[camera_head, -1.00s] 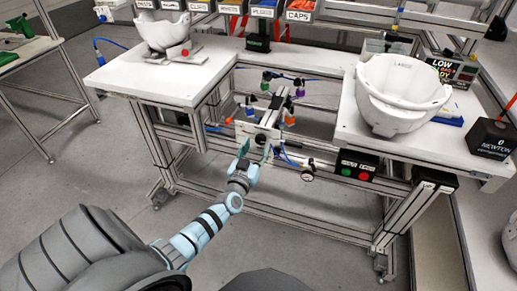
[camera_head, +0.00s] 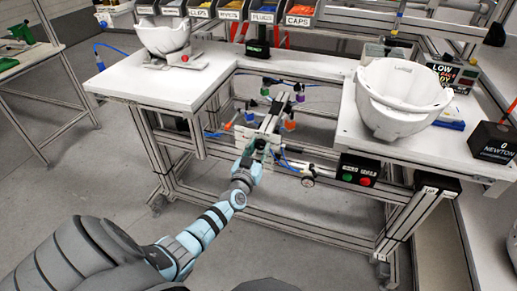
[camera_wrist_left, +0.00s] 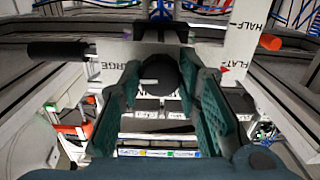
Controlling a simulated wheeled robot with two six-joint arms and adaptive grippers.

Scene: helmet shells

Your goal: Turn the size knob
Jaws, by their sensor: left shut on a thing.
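The size knob (camera_wrist_left: 160,74) is a round black knob in the left wrist view, in front of a white plate (camera_wrist_left: 118,52) with the letters "RGE", "FLAT" and "HALF" on it. My left gripper (camera_wrist_left: 163,92) has its green ridged fingers on both sides of the knob, shut on it. In the head view my left gripper (camera_head: 258,148) is at the fixture (camera_head: 270,125) under the gap between the two bench tops and hides the knob there. My right gripper is not in view.
A white helmet shell (camera_head: 398,98) stands on the right bench top and another (camera_head: 165,36) on the left. A button box (camera_head: 358,169) with green and red buttons hangs right of the fixture. A force display (camera_head: 493,141) stands far right. Floor at the left is clear.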

